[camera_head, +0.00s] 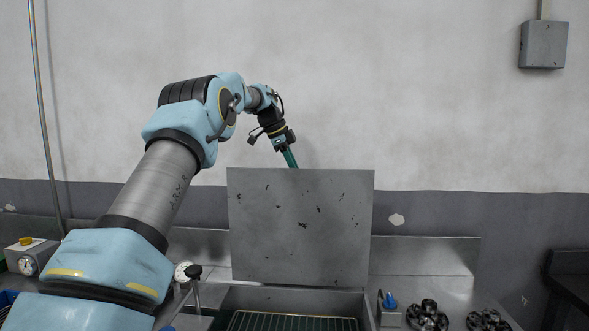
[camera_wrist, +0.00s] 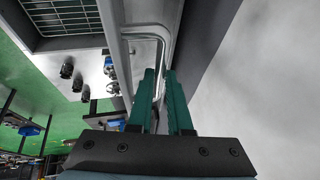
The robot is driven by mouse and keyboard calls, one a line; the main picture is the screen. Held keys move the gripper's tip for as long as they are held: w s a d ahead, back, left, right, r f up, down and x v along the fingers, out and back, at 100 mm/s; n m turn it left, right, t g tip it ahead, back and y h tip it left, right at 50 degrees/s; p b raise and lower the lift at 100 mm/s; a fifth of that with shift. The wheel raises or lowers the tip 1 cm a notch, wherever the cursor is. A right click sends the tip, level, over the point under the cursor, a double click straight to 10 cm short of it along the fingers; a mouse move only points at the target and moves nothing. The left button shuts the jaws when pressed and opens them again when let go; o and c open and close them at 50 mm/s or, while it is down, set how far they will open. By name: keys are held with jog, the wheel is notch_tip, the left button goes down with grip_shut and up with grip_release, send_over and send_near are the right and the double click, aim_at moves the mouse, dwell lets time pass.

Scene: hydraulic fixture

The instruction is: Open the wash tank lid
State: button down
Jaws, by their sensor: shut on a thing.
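The wash tank lid (camera_head: 300,225) is a flat grey metal panel with dark chipped spots. It stands raised, close to upright, above the open wash tank (camera_head: 345,300). A green wire rack shows inside the tank. My gripper (camera_wrist: 160,75) has its teal fingers shut on the lid handle (camera_wrist: 152,32), a bent silver bar, in the wrist view. In the head view my gripper (camera_head: 291,158) reaches down behind the lid's top edge. The lid hides the fingertips and the handle there.
A plain wall stands close behind the lid. Dark round parts (camera_head: 428,316) and a small blue-topped item (camera_head: 389,301) lie right of the tank. A gauge box (camera_head: 28,256) stands at the far left. A dark table (camera_head: 570,285) is at the right.

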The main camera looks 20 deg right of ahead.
jog(key=shift+r, duration=0.1)
jog(key=c, duration=1)
grip_release()
jog(key=v, duration=1)
jog(key=shift+a+r, duration=0.2)
jog(key=shift+r, duration=0.15)
